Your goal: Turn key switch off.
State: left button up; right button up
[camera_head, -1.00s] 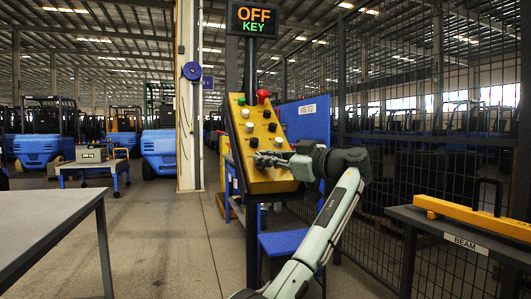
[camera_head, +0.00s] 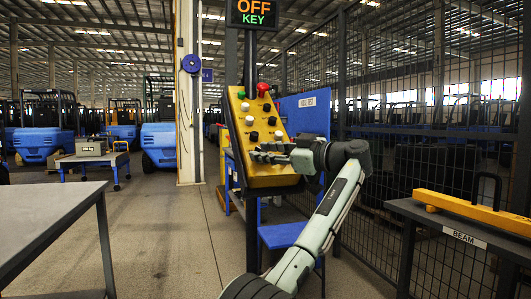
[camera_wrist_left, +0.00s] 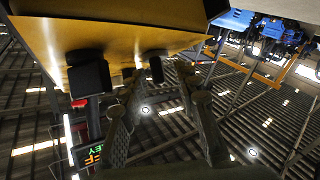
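A sloped yellow control panel (camera_head: 268,181) carries a red mushroom button (camera_head: 262,88) and several black and white knobs, such as a black knob (camera_head: 254,136). I cannot tell which control is the key switch. A sign (camera_head: 252,14) above reads "OFF KEY". My left gripper (camera_head: 256,152) is at the panel's lower part, its fingers pointing left across the face and hiding what lies behind. In the left wrist view, its fingers (camera_wrist_left: 160,125) are apart with nothing clearly between them. Two dark knobs (camera_wrist_left: 90,80) (camera_wrist_left: 155,68) stick out of the yellow panel just beyond them. My right gripper is not in view.
A mesh fence (camera_head: 400,140) stands right of the panel. A bench (camera_head: 465,235) labelled BEAM holds a yellow beam (camera_head: 470,213) at the right. A grey table (camera_head: 45,215) is at the left front. The floor between is clear, with forklifts (camera_head: 40,135) behind.

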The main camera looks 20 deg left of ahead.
pick_arm(q)
jog(key=shift+d, duration=0.1)
jog(key=v, duration=1.2)
